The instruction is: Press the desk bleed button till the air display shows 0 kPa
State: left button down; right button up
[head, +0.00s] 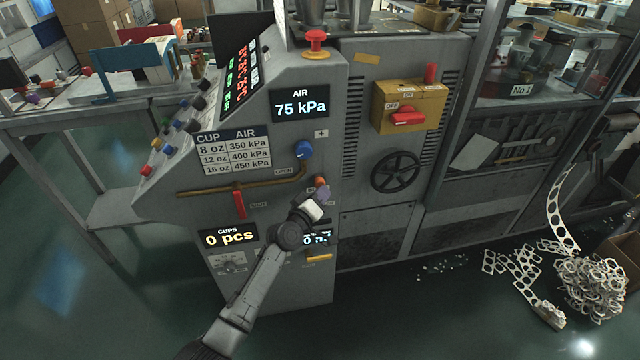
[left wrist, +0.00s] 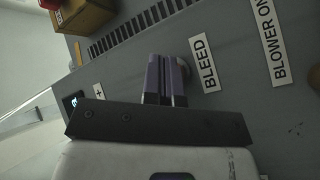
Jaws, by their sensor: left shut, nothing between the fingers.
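The air display (head: 300,107) on the grey desk panel reads 75 kPa. My left gripper (head: 322,194) is shut and empty, with its purple fingertips at the panel below the blue knob. A small orange round part (head: 320,181) shows right at the fingertips. In the left wrist view the shut fingers (left wrist: 166,80) point at the panel beside the BLEED label (left wrist: 204,63). A round grey edge of the bleed button (left wrist: 185,68) peeks out from behind the fingers. The rest of it is hidden, and I cannot tell whether they touch. My right gripper is not in view.
A blue knob (head: 303,150) sits above the fingertips and a red lever (head: 239,204) to the left. A red emergency button (head: 316,41) tops the desk. A BLOWER ON label (left wrist: 271,40) is near BLEED. A yellow switch box (head: 409,106) stands to the right.

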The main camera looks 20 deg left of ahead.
pick_arm(q)
jog(key=shift+s+d+p, duration=0.25)
jog(key=shift+s+p, duration=0.05)
jog(key=shift+s, duration=0.15)
jog(key=s+d+p, duration=0.1)
jog(key=s+p, duration=0.1)
jog(key=s+d+p, duration=0.1)
jog(key=s+p, duration=0.1)
jog(key=shift+d, duration=0.4)
dwell(0.5)
dwell(0.3)
